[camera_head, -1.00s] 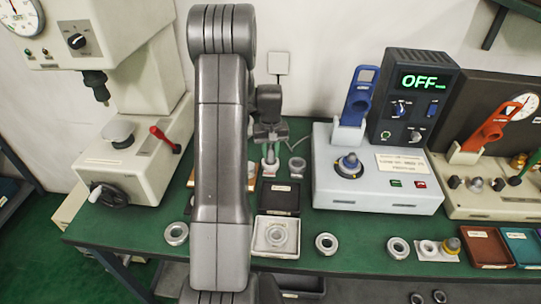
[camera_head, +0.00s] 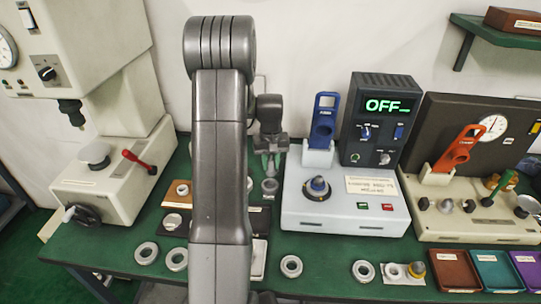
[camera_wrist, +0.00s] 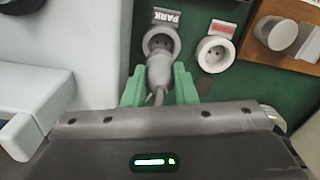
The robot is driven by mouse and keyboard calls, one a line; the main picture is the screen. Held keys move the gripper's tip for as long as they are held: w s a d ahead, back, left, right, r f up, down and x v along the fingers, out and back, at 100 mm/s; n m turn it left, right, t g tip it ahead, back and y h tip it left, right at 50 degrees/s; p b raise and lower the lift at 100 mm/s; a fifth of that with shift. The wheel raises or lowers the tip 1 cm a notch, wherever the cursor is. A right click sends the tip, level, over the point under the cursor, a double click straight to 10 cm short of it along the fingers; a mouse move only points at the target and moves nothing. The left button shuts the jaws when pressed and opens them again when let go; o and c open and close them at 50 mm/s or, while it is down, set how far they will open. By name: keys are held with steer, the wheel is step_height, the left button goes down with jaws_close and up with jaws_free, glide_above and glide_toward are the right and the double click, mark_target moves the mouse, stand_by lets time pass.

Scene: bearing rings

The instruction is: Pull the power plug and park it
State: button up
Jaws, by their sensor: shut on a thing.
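My gripper (camera_wrist: 160,72) is shut on the grey power plug (camera_wrist: 158,66), with one green finger on each side. A cable runs back from the plug towards my wrist. The plug's nose overlaps the round socket labelled PARK (camera_wrist: 161,37) in the wrist view; I cannot tell whether they touch. In the head view my gripper (camera_head: 270,155) points down over the PARK socket (camera_head: 270,187), with the plug just above it. A second round socket (camera_wrist: 213,54) with a red label is empty, its holes visible beside PARK. My arm largely hides it in the head view.
A white console (camera_head: 345,208) with a blue handle and OFF display stands right of my gripper. A press (camera_head: 110,180) stands at left. Loose rings (camera_head: 291,266) lie along the green bench's front. A wooden block (camera_wrist: 275,38) lies beyond the empty socket.

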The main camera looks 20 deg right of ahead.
mark_target(270, 174)
steer(key=shift+a+f+b, duration=0.15)
steer(key=shift+f+b, duration=0.45)
steer(key=shift+f, duration=0.3)
steer(key=shift+f+b, duration=1.15)
steer(key=shift+f, duration=0.85)
steer(key=shift+f+b, duration=0.55)
steer(key=shift+f, duration=0.05)
steer(key=o, duration=0.7)
steer(key=shift+r, duration=0.15)
steer(key=shift+r+p, duration=3.45)
steer(key=shift+r, duration=2)
steer(key=shift+f, duration=0.1)
step_height(270, 174, down, 9)
steer(key=b, duration=0.6)
steer(key=shift+f, duration=0.15)
